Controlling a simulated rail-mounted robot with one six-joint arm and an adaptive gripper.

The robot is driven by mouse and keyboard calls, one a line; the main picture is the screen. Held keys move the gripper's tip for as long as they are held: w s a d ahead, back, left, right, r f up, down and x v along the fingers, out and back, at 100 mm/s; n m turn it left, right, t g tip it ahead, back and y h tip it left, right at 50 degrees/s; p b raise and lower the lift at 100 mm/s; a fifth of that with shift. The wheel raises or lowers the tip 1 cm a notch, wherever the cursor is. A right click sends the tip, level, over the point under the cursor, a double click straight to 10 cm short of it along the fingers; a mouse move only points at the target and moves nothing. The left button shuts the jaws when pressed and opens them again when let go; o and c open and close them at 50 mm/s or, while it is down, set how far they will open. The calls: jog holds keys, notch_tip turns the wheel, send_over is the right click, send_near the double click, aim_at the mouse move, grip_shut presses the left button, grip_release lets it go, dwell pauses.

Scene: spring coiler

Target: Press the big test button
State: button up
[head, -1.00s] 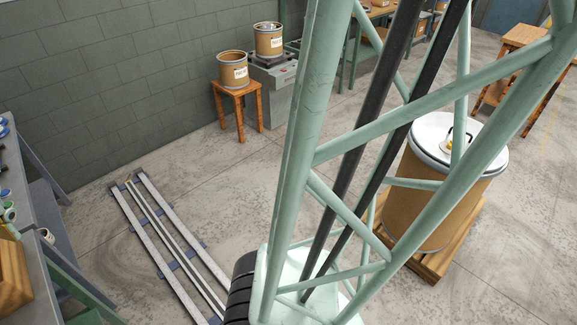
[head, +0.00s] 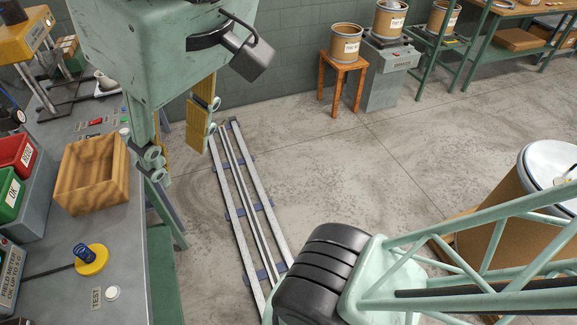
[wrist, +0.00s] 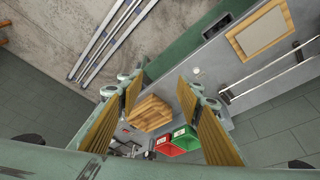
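The test button is a small white round cap (head: 112,292) beside a "TEST" label on the grey bench, near its front edge. A small pale round spot in the wrist view (wrist: 196,71) may be the same button. My gripper (head: 178,148) hangs above the bench's front edge, beyond the wooden box and well apart from the button. Its two fingers with ribbed yellow pads are spread with nothing between them, as the wrist view (wrist: 160,92) also shows.
A yellow disc (head: 91,267) with a blue spring on it stands left of the button. An empty wooden box (head: 92,174), a red bin (head: 14,153) and a green bin (head: 10,191) are on the bench (head: 140,262). Floor rails (head: 243,200) lie to the right.

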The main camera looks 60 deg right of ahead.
jog(key=shift+s+d+f, duration=0.1)
jog(key=shift+s+f, duration=0.4)
jog(key=shift+s, duration=0.05)
